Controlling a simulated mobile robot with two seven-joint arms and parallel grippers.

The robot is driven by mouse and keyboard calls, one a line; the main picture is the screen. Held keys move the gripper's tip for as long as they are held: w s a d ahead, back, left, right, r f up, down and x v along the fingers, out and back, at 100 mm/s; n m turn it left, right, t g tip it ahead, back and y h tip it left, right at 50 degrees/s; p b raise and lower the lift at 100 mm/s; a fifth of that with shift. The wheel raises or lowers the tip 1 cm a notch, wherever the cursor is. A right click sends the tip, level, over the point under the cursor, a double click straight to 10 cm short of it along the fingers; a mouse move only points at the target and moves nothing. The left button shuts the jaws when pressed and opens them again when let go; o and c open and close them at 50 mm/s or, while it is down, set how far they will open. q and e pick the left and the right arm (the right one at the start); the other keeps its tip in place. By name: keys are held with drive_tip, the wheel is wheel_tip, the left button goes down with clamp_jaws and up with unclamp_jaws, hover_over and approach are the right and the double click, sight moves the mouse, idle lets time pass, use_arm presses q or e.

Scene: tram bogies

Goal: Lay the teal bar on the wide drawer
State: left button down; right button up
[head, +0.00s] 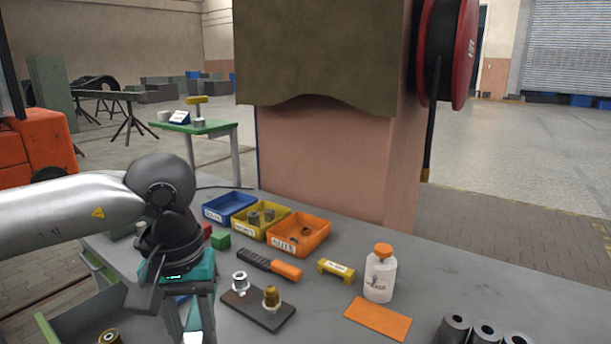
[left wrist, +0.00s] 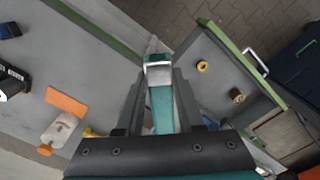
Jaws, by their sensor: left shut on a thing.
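My left gripper (left wrist: 158,100) is shut on the teal bar (left wrist: 161,108), which lies lengthwise between the fingers and has a pale, shiny far end. In the head view the left gripper (head: 180,308) points down at the lower left, beside the bench edge, and partly hides the bar. An open drawer with a green rim (head: 48,330) is just left of the gripper. In the left wrist view an open drawer (left wrist: 222,84) with a green front lies right of the bar. It holds a yellow ring (left wrist: 203,66) and a brass piece (left wrist: 237,96). My right gripper is not in view.
On the bench stand blue, yellow and orange bins (head: 313,226), a file (head: 268,264), a dark block with two fittings (head: 258,309), a white bottle (head: 380,277), an orange plate (head: 378,319) and dark cylinders (head: 453,330). Another green-edged drawer (head: 97,268) is further back.

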use_arm(q)
drive_tip(key=shift+s+a+m, duration=0.25)
drive_tip(key=shift+m, duration=0.65)
